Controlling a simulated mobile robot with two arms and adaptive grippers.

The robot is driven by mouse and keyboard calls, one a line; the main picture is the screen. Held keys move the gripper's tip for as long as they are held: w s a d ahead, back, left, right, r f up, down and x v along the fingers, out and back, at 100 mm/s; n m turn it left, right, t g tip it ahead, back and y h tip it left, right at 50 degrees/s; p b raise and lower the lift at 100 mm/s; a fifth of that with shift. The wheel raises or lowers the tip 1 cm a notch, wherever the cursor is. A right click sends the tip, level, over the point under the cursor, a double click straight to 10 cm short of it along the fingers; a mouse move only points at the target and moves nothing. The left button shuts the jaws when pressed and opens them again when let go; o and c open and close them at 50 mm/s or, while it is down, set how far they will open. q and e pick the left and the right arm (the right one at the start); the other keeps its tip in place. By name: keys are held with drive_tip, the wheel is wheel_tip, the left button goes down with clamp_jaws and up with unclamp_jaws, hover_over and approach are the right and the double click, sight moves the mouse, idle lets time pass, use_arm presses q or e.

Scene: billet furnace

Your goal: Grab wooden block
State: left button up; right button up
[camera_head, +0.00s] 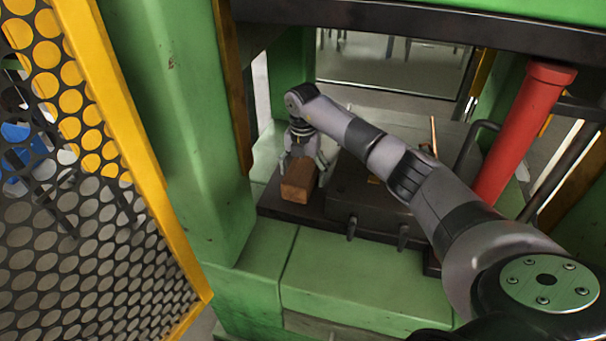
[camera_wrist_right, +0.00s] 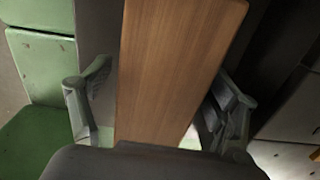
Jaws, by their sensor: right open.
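The wooden block (camera_head: 298,181) is a brown rectangular piece lying on a dark plate (camera_head: 285,208) inside the green machine. My right gripper (camera_head: 305,160) is at the block's far end, pointing down, with its fingers open to either side. In the right wrist view the block (camera_wrist_right: 175,70) runs lengthwise between the two spread fingers of the gripper (camera_wrist_right: 158,110). A gap shows between the left finger and the block. The right finger is closer to the block, and I cannot tell whether it touches. My left gripper is not in view.
A dark raised die block (camera_head: 362,195) stands right of the wooden block. A red post (camera_head: 522,130) stands at the right and a green column (camera_head: 180,120) at the left. A yellow-framed mesh guard (camera_head: 75,235) fills the left side. The green ledge (camera_head: 345,280) in front is clear.

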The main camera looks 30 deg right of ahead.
drive_tip(key=shift+r, duration=0.1)
drive_tip(key=c, duration=1.6)
